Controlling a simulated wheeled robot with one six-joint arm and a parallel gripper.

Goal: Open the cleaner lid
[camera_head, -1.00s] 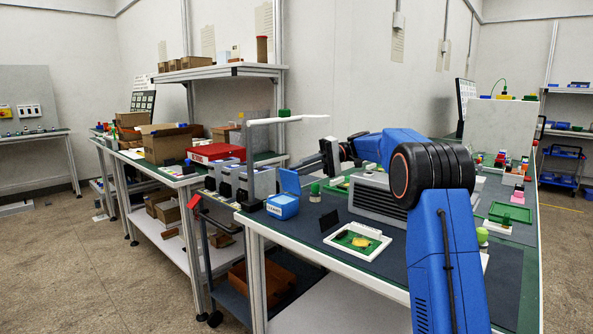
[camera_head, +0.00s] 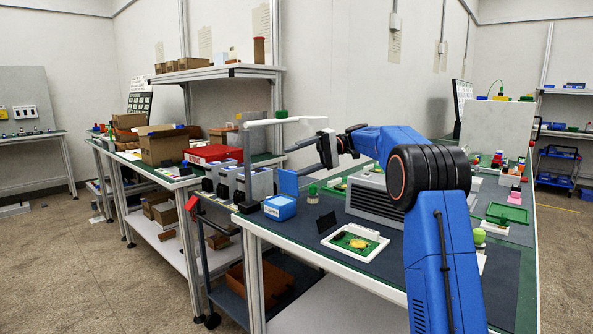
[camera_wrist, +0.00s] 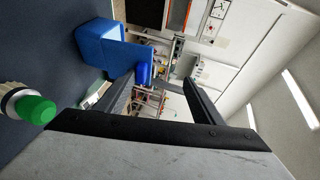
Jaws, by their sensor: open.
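The cleaner is a small blue box (camera_head: 280,208) with a white label, at the near left corner of the dark-topped bench. Its blue lid (camera_head: 288,182) stands upright at the back of the box in the head view. My gripper (camera_head: 300,145) is above and behind the cleaner, apart from it, with nothing between its fingers. In the wrist view the open fingers (camera_wrist: 160,85) point past the blue cleaner (camera_wrist: 120,55), which lies at upper left. Where lid and box meet is hard to make out there.
A green-capped bottle (camera_head: 313,193) stands right of the cleaner and also shows in the wrist view (camera_wrist: 34,108). A white tray with a green board (camera_head: 355,243) lies in front. A white bar (camera_head: 290,120) stretches close above my gripper. Grey holders (camera_head: 235,183) stand to the left.

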